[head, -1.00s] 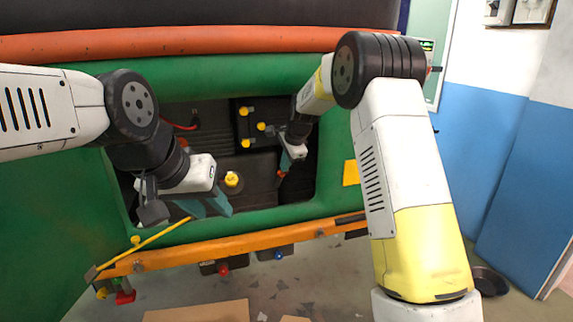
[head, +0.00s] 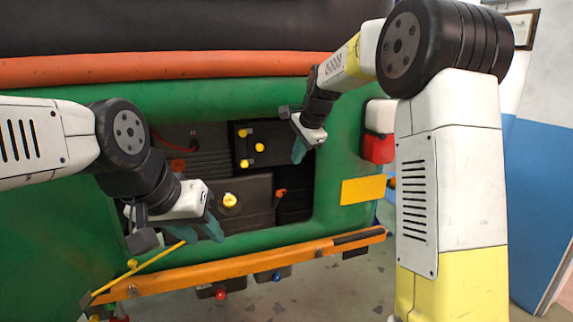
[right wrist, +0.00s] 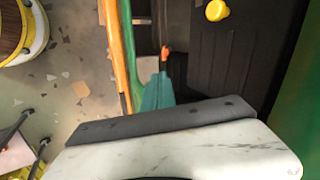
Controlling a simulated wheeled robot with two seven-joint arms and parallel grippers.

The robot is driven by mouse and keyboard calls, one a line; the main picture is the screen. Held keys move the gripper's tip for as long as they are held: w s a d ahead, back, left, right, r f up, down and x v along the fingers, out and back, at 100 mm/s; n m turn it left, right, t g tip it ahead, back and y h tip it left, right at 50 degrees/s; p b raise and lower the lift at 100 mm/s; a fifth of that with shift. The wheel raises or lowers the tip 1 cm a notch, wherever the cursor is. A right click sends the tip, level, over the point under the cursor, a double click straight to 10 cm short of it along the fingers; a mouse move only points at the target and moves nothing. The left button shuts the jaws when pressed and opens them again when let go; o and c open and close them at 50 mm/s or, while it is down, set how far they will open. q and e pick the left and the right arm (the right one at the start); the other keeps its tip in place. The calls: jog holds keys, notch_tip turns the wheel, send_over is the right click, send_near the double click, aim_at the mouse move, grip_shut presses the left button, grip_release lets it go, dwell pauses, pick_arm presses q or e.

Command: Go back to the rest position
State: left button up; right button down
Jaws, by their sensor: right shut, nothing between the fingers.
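My right gripper (head: 299,152) is shut and empty in the head view, in front of the upper right of the open bay in the green vehicle (head: 345,222). Its teal fingers also show close together in the right wrist view (right wrist: 157,93). My left gripper (head: 205,230) is at the lower left of the bay, with its teal fingers pointing down and right. A thin yellow rod (head: 140,264) runs up to these fingers. I cannot tell whether they grip it.
Inside the bay are a black box with yellow caps (head: 258,147), a yellow knob (head: 230,200) and an orange lever (head: 281,192). An orange bar (head: 240,264) runs along the bottom.

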jog(key=s+d+r+n, duration=0.2)
jog(key=s+d+n, duration=0.15)
jog(key=s, duration=0.65)
jog(key=s+d+r+n, duration=0.2)
jog(key=s+d+n, duration=0.15)
jog(key=s, duration=0.65)
jog(key=s+d+f+n, duration=0.1)
jog(key=s+f+n, duration=0.1)
jog(key=s, duration=0.5)
jog(key=s+d+f+n, duration=0.2)
jog(key=s+f+n, duration=0.1)
jog(key=s, duration=0.5)
jog(key=shift+f+n+t+h, duration=0.3)
jog(key=shift+f+t, duration=0.1)
jog(key=shift+f, duration=0.15)
